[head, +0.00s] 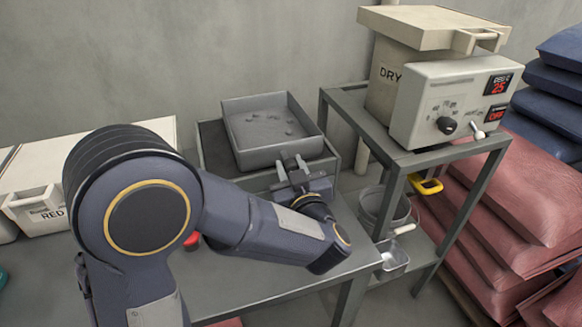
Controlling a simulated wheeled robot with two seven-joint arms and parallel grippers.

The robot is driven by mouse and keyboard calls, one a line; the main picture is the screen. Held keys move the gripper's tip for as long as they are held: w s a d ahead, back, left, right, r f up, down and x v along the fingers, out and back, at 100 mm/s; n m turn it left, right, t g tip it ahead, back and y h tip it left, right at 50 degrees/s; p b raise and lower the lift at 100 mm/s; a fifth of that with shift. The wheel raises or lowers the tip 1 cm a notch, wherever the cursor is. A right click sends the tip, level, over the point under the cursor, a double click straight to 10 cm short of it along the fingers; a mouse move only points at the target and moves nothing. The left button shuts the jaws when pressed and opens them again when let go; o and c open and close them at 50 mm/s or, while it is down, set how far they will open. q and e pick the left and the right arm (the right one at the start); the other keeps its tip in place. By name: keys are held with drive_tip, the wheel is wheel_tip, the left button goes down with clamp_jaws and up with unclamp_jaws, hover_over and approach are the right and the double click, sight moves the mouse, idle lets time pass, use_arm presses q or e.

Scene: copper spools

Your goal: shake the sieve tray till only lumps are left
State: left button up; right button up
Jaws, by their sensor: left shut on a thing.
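The sieve tray (274,155) is a grey square tray with raised walls, in the upper middle of the head view. Several small lumps (268,117) lie on its floor towards the back. The tray sits over a larger dark open bin (213,143), whose rim shows to its left and right. My left gripper (292,165) is shut on the tray's near wall, right of its middle. My left arm crosses the lower middle and hides part of the table and the bin's near side. My right gripper is not in view.
A grey table (260,284) carries the bin. On the right, a metal stand (425,160) holds a dryer with a control box (450,100). A bucket (384,210) and scoop (393,258) sit on its lower shelf. Red sacks (520,210) are stacked far right. A white bin marked RED (45,212) stands left.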

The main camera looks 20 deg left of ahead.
sight(266, 156)
use_arm(q)
clamp_jaws()
drive_tip(key=s+a, duration=0.2)
drive_tip(key=a, duration=0.1)
drive_tip(key=shift+s+a, duration=0.25)
drive_tip(key=shift+a, duration=0.05)
drive_tip(key=o, duration=0.9)
unclamp_jaws()
drive_tip(key=v, duration=0.7)
drive_tip(key=shift+s+d, duration=0.25)
drive_tip(key=shift+s, duration=0.05)
